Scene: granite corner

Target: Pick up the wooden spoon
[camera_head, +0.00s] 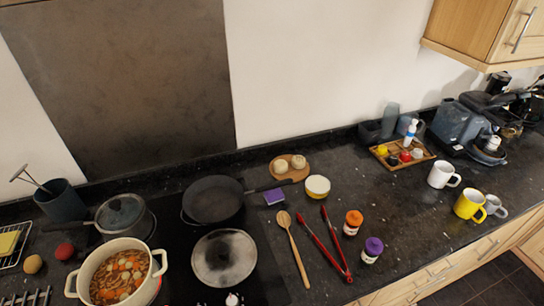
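The wooden spoon (295,251) lies on the dark granite counter in the middle of the view. Its rounded bowl points to the back wall and its handle runs toward the front edge, slanting slightly right. The whole spoon is visible and nothing lies on it. Neither of my grippers shows in the head view.
Red tongs (327,250) lie just right of the spoon. Orange-capped (353,222) and purple-capped (372,250) jars stand further right. A pan lid (224,258), a frying pan (214,201) and a pot of stew (118,277) are left. A yellow-banded tub (317,187) stands behind.

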